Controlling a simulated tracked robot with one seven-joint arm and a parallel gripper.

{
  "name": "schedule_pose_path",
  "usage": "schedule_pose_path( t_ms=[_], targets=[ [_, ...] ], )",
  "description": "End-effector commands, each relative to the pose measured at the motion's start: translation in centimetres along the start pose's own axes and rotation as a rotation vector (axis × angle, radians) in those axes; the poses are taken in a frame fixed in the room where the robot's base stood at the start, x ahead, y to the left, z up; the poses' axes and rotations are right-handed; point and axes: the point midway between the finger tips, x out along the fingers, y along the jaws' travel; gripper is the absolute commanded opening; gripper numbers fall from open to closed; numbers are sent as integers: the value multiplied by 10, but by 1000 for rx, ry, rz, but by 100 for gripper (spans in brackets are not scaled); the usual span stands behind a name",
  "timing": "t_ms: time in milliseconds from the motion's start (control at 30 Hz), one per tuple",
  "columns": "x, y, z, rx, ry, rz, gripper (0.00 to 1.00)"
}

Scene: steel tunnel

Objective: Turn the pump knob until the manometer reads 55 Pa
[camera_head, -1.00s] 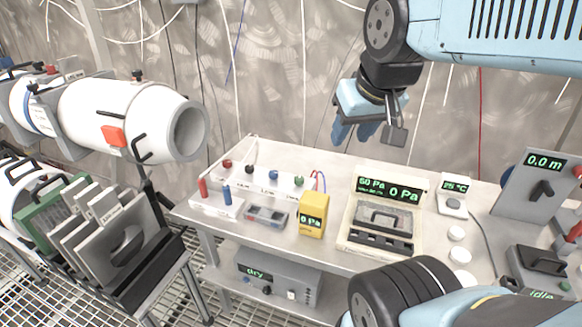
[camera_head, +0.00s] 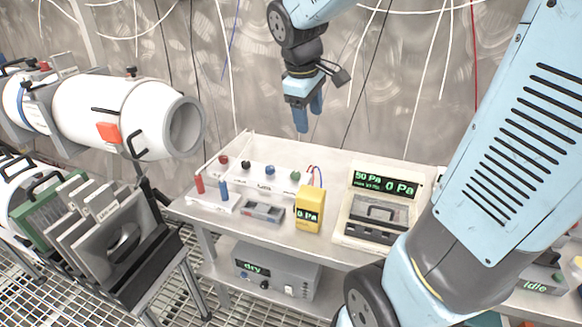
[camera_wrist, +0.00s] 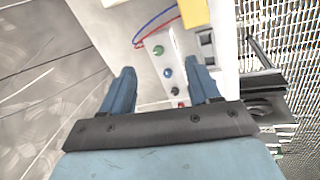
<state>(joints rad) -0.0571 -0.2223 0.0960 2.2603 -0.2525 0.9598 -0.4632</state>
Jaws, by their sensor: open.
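My gripper (camera_head: 309,112) is open and empty, above the back of the bench in the head view. In the wrist view its two blue fingers (camera_wrist: 161,76) are apart, with a row of knobs beyond them. The row holds a red knob (camera_head: 223,160), a dark knob (camera_head: 246,165), a blue knob (camera_head: 270,170) and a green knob (camera_head: 295,174). A yellow meter (camera_head: 309,210) stands in front of the row and reads 0 Pa. An open case (camera_head: 352,225) has a display (camera_head: 384,184) showing 50 Pa and 0 Pa. I cannot tell which knob is the pump's.
The bench top (camera_head: 340,165) is clear behind the meter and case. Red and blue posts stand on a white block (camera_head: 215,203) at the left. A grey box (camera_head: 275,275) reading "dry" sits on the lower shelf.

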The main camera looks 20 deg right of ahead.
Motion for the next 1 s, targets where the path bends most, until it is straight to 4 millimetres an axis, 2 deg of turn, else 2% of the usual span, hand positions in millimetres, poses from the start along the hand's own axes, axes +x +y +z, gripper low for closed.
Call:
schedule_pose_path(
  t_ms=[33, 300, 533, 733, 1000],
  targets=[
    [10, 4, -12, -60, -27, -7, 61],
    [62, 19, -65, -390, -143, -37, 61],
    [110, 23, -106, -650, -219, -75, 61],
    [136, 23, -126, -782, -255, -100, 61],
    [154, 23, -128, -822, -265, -107, 61]
  ],
)
